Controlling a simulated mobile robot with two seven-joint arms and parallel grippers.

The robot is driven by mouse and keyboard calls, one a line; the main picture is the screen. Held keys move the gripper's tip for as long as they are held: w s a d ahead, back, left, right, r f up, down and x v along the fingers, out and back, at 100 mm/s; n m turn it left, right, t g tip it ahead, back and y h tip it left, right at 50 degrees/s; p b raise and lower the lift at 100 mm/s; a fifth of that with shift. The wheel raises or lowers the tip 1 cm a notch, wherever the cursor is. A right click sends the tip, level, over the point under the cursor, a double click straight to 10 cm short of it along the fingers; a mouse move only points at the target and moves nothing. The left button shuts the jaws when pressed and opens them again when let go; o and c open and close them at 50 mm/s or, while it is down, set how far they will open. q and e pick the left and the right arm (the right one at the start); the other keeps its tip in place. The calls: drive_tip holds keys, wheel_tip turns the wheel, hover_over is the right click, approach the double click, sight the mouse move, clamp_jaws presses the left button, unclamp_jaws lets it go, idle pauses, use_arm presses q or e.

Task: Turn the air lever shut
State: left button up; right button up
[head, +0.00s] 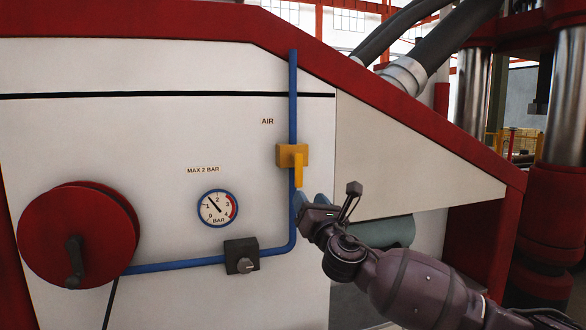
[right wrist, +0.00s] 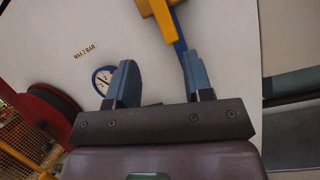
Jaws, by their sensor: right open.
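The yellow air lever (head: 299,172) is on a yellow valve block (head: 284,155) on the vertical blue pipe (head: 293,100), under the word AIR. The lever points straight down, in line with the pipe. My right gripper (head: 312,200) is just below the lever's lower end, with its blue fingers near the pipe. In the right wrist view my right gripper (right wrist: 161,80) is open with nothing between its fingers. The yellow lever (right wrist: 163,20) shows there at the top edge, ahead of the fingertips and apart from them. My left gripper is not in view.
A pressure gauge (head: 217,208) marked MAX 2 BAR is left of the pipe. Below it is a black regulator block (head: 241,256) with a knob. A red wheel (head: 75,235) with a crank handle stands out at the left. The white panel around the lever is clear.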

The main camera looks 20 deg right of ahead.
sight(300, 174)
drive_tip(key=w+r+n, duration=0.1)
drive_tip(key=w, duration=0.1)
drive_tip(key=w+r+p, duration=0.1)
drive_tip(key=w, duration=0.2)
drive_tip(key=w+r+n, duration=0.1)
drive_tip(key=w+r, duration=0.1)
drive_tip(key=shift+w+d+n+h+p, duration=0.1)
drive_tip(key=shift+w+n+h+p, duration=0.1)
drive_tip(key=shift+n+h+p, duration=0.15)
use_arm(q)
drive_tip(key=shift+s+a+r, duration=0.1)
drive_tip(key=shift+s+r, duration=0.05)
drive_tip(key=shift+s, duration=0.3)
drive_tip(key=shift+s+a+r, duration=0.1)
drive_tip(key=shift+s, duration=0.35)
use_arm(e)
drive_tip(key=shift+x, duration=1)
drive_tip(key=shift+c, duration=0.5)
clamp_jaws()
